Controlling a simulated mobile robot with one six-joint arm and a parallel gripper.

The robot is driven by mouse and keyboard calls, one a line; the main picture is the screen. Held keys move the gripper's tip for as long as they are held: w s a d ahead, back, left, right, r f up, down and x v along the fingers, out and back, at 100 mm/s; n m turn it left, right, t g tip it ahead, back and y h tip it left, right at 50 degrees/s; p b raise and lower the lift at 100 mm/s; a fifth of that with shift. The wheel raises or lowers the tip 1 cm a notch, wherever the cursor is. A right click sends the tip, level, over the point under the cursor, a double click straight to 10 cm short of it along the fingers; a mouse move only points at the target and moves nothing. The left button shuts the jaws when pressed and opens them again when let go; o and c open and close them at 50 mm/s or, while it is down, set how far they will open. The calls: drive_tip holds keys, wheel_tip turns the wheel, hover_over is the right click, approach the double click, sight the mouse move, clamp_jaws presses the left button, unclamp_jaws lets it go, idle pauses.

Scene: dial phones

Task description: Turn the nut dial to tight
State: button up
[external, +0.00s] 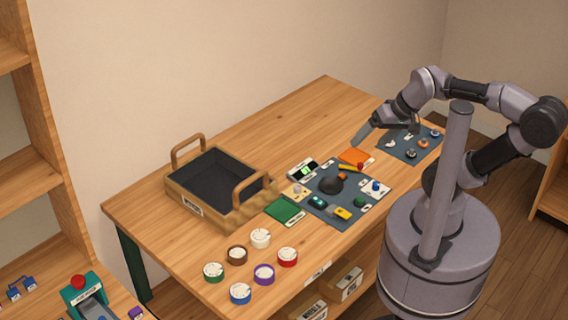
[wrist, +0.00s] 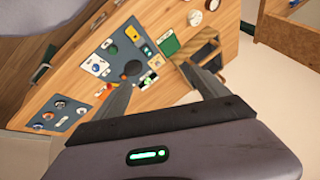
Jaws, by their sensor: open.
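A dark blue-grey board (external: 398,153) with several small round dials stands at the right end of the table. It also shows at the lower left of the wrist view (wrist: 61,110). An orange dial (external: 423,143) and a dark dial (external: 411,154) sit on it. The labels are too small to read, so I cannot tell which dial is the nut dial or how it points. My gripper (external: 361,133) is open and empty, in the air above the table, left of the dial board in the external view. In the wrist view its fingers (wrist: 157,76) are spread apart, touching nothing.
A second dark mat (external: 320,205) holds a black round thing (external: 331,185) and several small items. An orange card (external: 355,156) lies beside it. A wooden tray with handles (external: 190,205) and several round tubs (external: 261,238) stand further left. The back of the table is clear.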

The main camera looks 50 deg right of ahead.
drive_tip(key=shift+a+r, duration=0.1)
drive_tip(key=c, duration=0.3)
drive_tip(key=w+d+f+n+g+p, duration=0.1)
drive_tip(key=w+d, duration=0.1)
drive_tip(key=w+d+f+n+h+p, duration=0.1)
drive_tip(key=w+d, duration=0.1)
drive_tip(key=d, duration=0.1)
drive_tip(key=w+d+f+g+p, duration=0.1)
drive_tip(key=d, duration=0.2)
drive_tip(key=shift+w+d+f+n+g+h, duration=0.1)
drive_tip(key=shift+w+f+n+g+h, duration=0.1)
drive_tip(key=shift+w+n+g+h, duration=0.15)
drive_tip(key=c, duration=0.4)
drive_tip(key=n+g+p, duration=0.2)
drive_tip(key=n+g, duration=0.1)
drive_tip(key=n, duration=0.1)
hover_over(377, 183)
wheel_tip(377, 183, down, 8)
drive_tip(key=f, duration=0.1)
wheel_tip(377, 183, down, 18)
drive_tip(key=b, duration=0.7)
drive_tip(key=shift+f, duration=0.15)
clamp_jaws()
